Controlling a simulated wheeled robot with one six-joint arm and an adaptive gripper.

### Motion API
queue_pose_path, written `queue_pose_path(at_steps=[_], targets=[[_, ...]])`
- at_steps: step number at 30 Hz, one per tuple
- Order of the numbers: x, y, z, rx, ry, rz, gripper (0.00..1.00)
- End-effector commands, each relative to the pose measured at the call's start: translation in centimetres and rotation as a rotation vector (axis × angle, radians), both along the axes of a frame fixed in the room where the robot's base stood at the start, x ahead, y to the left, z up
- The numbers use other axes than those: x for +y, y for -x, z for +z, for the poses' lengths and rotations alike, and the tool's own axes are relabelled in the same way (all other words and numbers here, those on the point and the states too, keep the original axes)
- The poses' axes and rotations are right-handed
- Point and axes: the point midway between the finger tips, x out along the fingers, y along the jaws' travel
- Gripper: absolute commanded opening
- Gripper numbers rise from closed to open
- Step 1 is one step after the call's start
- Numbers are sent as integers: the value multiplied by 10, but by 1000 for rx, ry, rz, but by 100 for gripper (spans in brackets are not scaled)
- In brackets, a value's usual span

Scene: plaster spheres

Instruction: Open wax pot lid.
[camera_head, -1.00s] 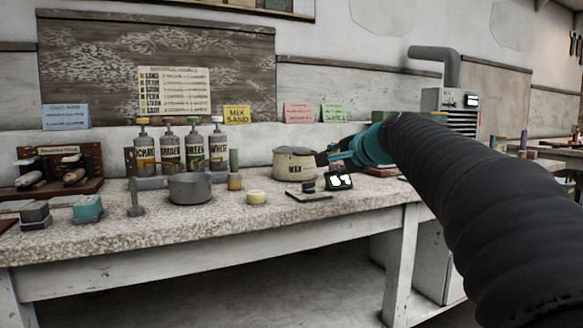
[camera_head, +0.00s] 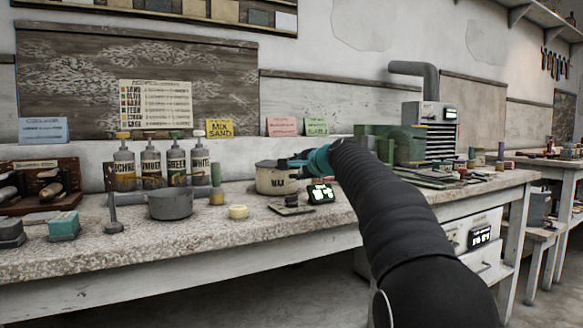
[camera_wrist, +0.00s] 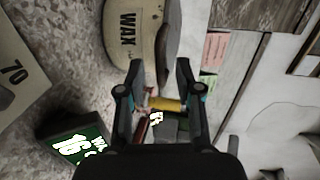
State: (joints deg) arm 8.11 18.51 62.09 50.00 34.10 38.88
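The wax pot (camera_head: 272,183) is a cream pot lettered WAX, standing on the speckled bench. Its flat grey lid (camera_head: 264,164) appears seated on top. In the wrist view the pot (camera_wrist: 128,48) shows sideways at the top, with the lid (camera_wrist: 172,42) along its right side. My gripper (camera_head: 297,162) overlaps the pot's upper right edge in the head view. In the wrist view my gripper (camera_wrist: 160,70) is open, its two fingers apart and pointing toward the lid side of the pot. I cannot tell whether a finger touches the lid.
A small lit display (camera_head: 320,194) stands just right of the pot, and a dark flat plate (camera_head: 291,207) lies in front. Labelled bottles (camera_head: 176,162) line the back.

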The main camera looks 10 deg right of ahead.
Motion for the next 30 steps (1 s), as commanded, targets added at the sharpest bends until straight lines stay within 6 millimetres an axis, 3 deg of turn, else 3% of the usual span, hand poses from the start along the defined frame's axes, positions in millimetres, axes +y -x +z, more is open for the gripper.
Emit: queue_pose_path(at_steps=[7, 17, 18, 22, 30], targets=[[6, -21, -5, 1, 0, 0, 35], [8, -24, -6, 0, 0, 0, 35], [8, -24, -6, 0, 0, 0, 32], [8, -24, -6, 0, 0, 0, 0], [8, -24, -5, 0, 0, 0, 0]])
